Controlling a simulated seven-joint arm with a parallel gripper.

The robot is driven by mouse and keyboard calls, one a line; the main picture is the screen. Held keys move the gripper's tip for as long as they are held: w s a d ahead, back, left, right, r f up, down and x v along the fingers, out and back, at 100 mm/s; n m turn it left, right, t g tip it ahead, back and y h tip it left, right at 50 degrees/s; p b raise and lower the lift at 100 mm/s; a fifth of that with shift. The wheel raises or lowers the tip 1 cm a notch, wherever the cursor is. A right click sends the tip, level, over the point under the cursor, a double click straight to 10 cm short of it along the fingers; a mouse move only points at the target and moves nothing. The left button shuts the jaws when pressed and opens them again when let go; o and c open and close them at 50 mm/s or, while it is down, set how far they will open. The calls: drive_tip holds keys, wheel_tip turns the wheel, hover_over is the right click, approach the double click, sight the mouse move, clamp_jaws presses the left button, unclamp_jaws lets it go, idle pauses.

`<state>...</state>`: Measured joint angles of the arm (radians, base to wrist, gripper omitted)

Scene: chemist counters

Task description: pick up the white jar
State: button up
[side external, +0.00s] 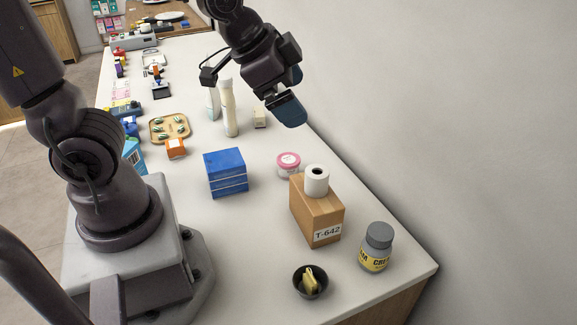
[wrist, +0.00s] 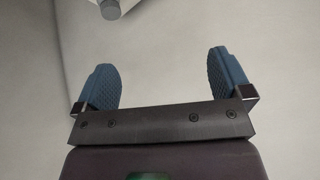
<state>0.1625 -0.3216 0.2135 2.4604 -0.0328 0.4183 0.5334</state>
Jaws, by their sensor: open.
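A small white jar with a pink lid (side external: 288,164) stands on the counter, right of the stacked blue boxes, in the side view. It is the thing that best fits the white jar. My gripper (side external: 288,112) hangs above the counter's right edge, farther back than the jar and apart from it. In the wrist view my gripper (wrist: 162,80) is open, its two blue fingers wide apart with nothing between them. I cannot make out the pink-lidded jar in the wrist view.
A brown box (side external: 318,212) carries a white roll (side external: 316,180). A grey jar with a yellow label (side external: 376,248) and a dark bowl (side external: 310,283) stand in front. Tall white bottles (side external: 229,108) and a small cream box (side external: 259,119) stand behind. Blue boxes (side external: 226,172) are left.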

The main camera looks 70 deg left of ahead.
drive_tip(key=w+a+f+m+t+y, duration=0.1)
drive_tip(key=w+a+f+m+y, duration=0.15)
drive_tip(key=w+f+m, duration=0.4)
drive_tip(key=m+t+y, duration=0.3)
drive_tip(key=m+y, duration=0.4)
drive_tip(key=m, duration=0.9)
hover_over(288, 159)
drive_tip(key=s+d, duration=0.2)
wheel_tip(288, 159, down, 13)
drive_tip(key=shift+a, duration=0.1)
wheel_tip(288, 159, down, 7)
drive_tip(key=shift+f, duration=0.2)
drive_tip(key=shift+x, duration=1.4)
drive_tip(key=shift+a+r, duration=0.1)
drive_tip(key=shift+r, duration=0.1)
drive_tip(key=c, duration=1.1)
